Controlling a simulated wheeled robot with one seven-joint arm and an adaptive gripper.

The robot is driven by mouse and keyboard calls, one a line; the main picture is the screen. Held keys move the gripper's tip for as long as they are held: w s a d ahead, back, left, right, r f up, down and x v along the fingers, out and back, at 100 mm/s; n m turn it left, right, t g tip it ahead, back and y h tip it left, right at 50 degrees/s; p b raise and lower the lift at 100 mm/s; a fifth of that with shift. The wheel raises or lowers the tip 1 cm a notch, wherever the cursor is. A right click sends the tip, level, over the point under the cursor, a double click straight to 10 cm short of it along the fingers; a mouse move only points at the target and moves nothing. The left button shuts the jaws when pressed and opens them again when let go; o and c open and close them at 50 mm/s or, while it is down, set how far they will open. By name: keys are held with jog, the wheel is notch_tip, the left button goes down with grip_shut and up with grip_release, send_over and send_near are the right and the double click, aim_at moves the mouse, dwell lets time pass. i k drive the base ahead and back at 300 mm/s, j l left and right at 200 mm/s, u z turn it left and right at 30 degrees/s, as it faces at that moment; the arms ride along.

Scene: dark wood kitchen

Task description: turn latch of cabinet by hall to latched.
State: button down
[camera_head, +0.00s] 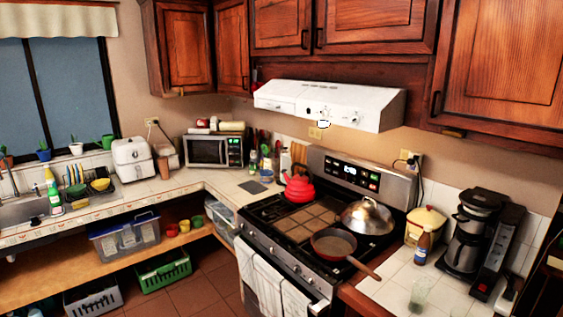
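Dark wood wall cabinets run along the top of the view. The right cabinet (497,70) is closed and has a dark handle on its left side. A small brass-coloured piece (453,133), perhaps a latch, sits at its bottom edge; its setting is too small to tell. The middle cabinet (345,25) and the left corner cabinet (184,50) are also closed. I cannot tell from this view which cabinet is the one by the hall. My gripper is not in view.
A white range hood (330,105) juts out above the stove (270,212). A red pan (333,243) has its handle over the front edge. A coffee maker (470,235) and a bottle (423,246) stand on the right counter. Tiled floor (200,290) shows at lower left.

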aim_at(455, 134)
jog(key=i+l+z, duration=0.45)
jog(key=z, duration=0.3)
jog(key=i, duration=0.1)
